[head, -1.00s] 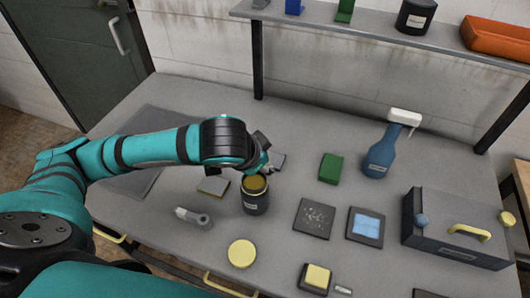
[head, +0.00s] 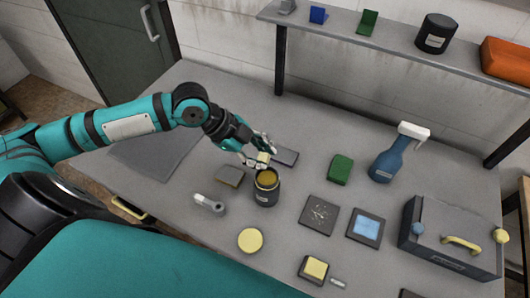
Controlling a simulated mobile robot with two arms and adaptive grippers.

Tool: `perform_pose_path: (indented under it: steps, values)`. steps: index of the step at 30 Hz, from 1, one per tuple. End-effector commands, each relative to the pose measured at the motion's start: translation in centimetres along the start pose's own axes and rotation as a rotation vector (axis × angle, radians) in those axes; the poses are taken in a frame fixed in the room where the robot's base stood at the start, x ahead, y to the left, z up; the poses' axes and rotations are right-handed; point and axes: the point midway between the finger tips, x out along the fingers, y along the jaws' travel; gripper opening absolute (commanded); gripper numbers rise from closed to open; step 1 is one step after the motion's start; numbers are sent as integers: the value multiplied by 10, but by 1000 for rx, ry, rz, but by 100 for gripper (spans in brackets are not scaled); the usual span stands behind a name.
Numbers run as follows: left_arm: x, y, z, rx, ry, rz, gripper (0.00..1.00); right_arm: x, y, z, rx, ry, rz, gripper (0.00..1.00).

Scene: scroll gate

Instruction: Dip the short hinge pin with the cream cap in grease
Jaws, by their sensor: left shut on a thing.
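My left gripper (head: 259,155) is shut on a small piece with a cream top, which looks like the cream-capped hinge pin (head: 263,158). It holds the pin just behind and above the rim of a dark open jar (head: 266,193). The jar has a pale label and yellow-brown grease (head: 267,179) inside. The pin's lower part is hard to make out, so I cannot tell whether it touches the rim. My right gripper is not in view.
A yellow disc (head: 250,240) lies in front.

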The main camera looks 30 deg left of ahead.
Motion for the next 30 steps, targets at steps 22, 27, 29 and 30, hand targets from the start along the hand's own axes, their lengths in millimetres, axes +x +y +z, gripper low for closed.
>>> perform_pose_path:
  steps: [22, 27, 29, 30]
  values:
    - [25, 8, 22, 62, 23, 31, 0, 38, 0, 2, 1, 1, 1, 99]
    - [37, 13, 29, 62, 23, 30, 0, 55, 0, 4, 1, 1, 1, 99]
    - [40, 14, 31, 62, 23, 30, 0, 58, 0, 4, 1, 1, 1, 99]
    - [40, 14, 31, 62, 22, 30, 0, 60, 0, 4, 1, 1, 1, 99]
